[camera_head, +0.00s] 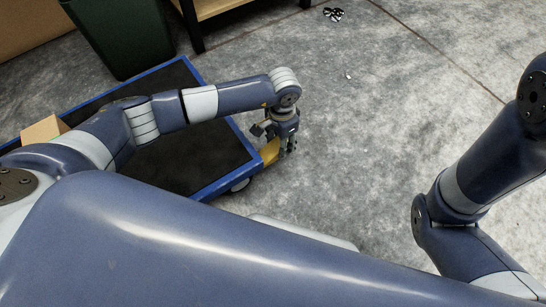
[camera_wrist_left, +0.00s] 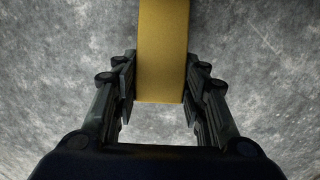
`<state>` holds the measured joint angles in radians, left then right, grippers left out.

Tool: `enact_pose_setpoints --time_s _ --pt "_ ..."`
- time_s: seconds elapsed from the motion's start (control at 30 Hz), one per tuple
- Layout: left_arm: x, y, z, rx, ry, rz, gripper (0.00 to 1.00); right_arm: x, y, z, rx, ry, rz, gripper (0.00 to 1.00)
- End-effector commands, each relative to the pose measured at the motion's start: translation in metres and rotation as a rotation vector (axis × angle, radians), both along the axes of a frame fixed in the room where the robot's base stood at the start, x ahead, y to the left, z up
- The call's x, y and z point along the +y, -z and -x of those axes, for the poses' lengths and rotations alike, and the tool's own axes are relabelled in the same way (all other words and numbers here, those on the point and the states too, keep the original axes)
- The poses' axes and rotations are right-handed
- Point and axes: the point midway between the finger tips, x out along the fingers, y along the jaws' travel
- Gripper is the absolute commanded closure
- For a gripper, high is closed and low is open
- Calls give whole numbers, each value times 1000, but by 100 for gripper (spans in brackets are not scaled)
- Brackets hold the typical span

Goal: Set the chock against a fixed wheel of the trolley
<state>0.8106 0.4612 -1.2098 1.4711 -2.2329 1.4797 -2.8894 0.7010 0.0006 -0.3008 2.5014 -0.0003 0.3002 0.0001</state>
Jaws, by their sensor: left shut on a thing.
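The trolley (camera_head: 205,187) is a low flat platform with a blue frame and a dark top, at the left in the head view. The yellow chock (camera_head: 270,152) is beside the trolley's right edge, close to that wheel. My left gripper (camera_head: 285,150) points down and is shut on the chock. In the left wrist view the chock (camera_wrist_left: 162,50) sits between the two fingers (camera_wrist_left: 160,88) above the grey floor. Contact with the wheel is hidden. My right gripper is out of view.
A cardboard box (camera_head: 45,129) rests on the trolley's left part. A dark green bin (camera_head: 122,35) and a wooden-topped table (camera_head: 215,8) stand behind it. Small shiny items (camera_head: 334,14) lie on the far floor. The floor right of the trolley is clear.

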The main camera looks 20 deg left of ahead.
Motion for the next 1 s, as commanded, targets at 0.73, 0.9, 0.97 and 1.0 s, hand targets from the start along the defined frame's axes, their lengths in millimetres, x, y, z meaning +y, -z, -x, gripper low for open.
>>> enact_pose_setpoints --time_s 0.73,0.9,0.97,1.0 --pt "11 39 34 2 0 1 94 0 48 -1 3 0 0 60" --pt "11 38 34 1 0 1 94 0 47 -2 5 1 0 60" --pt "11 38 34 1 0 1 94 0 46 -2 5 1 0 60" --pt "11 38 34 1 0 1 94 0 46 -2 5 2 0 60"
